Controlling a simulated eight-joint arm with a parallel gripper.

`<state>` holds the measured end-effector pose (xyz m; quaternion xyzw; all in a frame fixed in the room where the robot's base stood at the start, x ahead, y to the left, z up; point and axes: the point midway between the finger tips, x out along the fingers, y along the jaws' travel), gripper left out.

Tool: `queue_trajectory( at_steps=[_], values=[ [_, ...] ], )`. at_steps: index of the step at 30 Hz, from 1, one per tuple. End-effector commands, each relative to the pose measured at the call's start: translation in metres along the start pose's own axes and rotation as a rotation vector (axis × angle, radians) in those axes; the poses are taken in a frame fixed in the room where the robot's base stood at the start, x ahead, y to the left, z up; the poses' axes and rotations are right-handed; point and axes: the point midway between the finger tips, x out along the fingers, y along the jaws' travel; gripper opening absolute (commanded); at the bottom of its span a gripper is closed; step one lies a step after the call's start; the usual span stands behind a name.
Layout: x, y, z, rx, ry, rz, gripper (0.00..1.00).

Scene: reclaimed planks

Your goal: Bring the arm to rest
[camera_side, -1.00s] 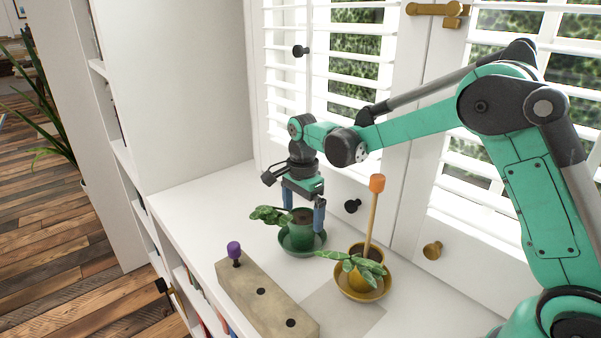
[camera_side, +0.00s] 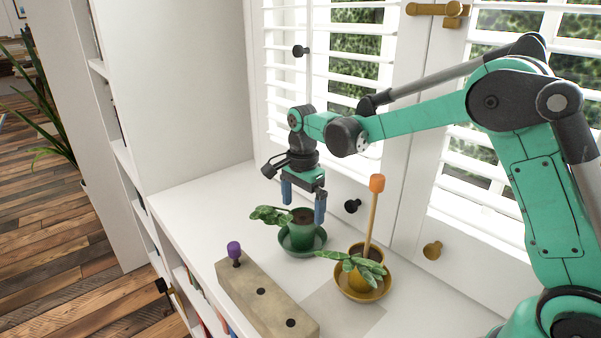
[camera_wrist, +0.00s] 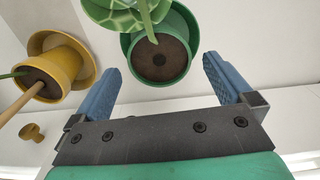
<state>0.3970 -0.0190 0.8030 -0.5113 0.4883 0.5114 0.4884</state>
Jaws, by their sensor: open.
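My gripper (camera_side: 303,202) is open and empty, with its blue fingers hanging just above the green pot (camera_side: 302,234). The green pot holds dark soil and a leafy plant and stands in a green saucer (camera_side: 317,246). In the wrist view my gripper (camera_wrist: 158,85) shows its two fingers spread apart, with the green pot (camera_wrist: 181,62) ahead of and between them. The fingers appear clear of the pot.
A yellow pot (camera_side: 358,278) with a leafy plant and an orange-capped stick (camera_side: 376,195) stands in a yellow saucer (camera_side: 345,292). A holed block (camera_side: 262,302) holds a purple-knobbed peg (camera_side: 234,251). Shuttered windows stand behind the white surface.

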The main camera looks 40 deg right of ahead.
Motion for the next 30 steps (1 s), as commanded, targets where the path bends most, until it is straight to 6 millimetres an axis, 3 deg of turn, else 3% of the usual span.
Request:
queue_trajectory(
  at_steps=[6, 16, 26, 30],
  values=[
    [0.030, 0.000, 0.000, 0.046, 0.000, 0.000, 1.00],
    [-0.026, 0.001, 0.000, 0.045, 0.000, 0.000, 1.00],
    [0.031, 0.000, 0.000, 0.045, 0.000, 0.000, 1.00],
    [0.008, 0.000, 0.000, 0.045, 0.000, 0.000, 1.00]
  ],
)
